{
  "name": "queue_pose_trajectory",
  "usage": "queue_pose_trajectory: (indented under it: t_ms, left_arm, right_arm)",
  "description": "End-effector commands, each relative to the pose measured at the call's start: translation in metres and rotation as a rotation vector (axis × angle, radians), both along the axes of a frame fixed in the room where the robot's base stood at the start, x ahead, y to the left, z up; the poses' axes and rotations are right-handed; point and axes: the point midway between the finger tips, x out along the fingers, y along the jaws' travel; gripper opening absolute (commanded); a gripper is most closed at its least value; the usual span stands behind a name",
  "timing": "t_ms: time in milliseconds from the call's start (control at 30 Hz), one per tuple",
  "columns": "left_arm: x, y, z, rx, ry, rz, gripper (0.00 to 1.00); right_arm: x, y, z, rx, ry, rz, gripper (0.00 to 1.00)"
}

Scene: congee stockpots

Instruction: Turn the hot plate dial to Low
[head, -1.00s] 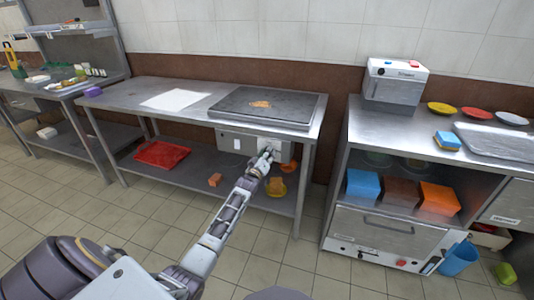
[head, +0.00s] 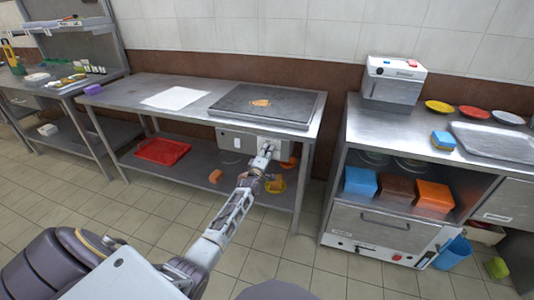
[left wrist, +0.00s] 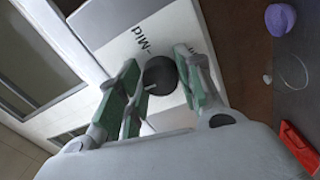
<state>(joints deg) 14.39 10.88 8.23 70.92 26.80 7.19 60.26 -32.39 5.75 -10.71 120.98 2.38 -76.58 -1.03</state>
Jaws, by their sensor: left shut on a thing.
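The hot plate (head: 240,101) is a dark flat slab on the steel table, with a pale control box (head: 230,140) hanging under its front edge. In the left wrist view the dial (left wrist: 160,72) is a round black knob with a pale mark toward its lower left. A white label reading "Mid" (left wrist: 140,40) is above it; another label is partly hidden by a finger. My left gripper (head: 265,152) is at the box front; its green-padded fingers (left wrist: 160,85) are shut on the dial. The head view hides the dial behind my gripper. My right gripper is not visible.
A steel counter (head: 385,127) with a white box appliance (head: 395,80) stands to the right.

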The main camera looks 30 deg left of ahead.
Motion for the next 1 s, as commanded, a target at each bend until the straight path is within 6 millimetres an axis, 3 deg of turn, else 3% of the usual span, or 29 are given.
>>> queue_pose_trajectory:
  t_ms: [467, 500, 633, 1000]
  left_arm:
    - [-0.0004, 0.0007, -0.001, -0.017, -0.002, 0.001, 0.12]
    - [-0.0004, 0.0007, -0.0011, -0.017, -0.002, 0.001, 0.41]
    - [-0.0004, 0.0005, -0.0008, -0.017, -0.002, 0.0, 0.58]
    - [-0.0006, 0.0, -0.0002, -0.016, -0.004, 0.0, 0.58]
  right_arm:
    - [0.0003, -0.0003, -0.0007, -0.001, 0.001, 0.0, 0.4]
    - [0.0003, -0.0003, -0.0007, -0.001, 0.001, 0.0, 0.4]
    - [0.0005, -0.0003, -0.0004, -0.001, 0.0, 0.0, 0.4]
    - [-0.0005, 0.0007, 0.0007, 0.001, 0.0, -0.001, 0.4]
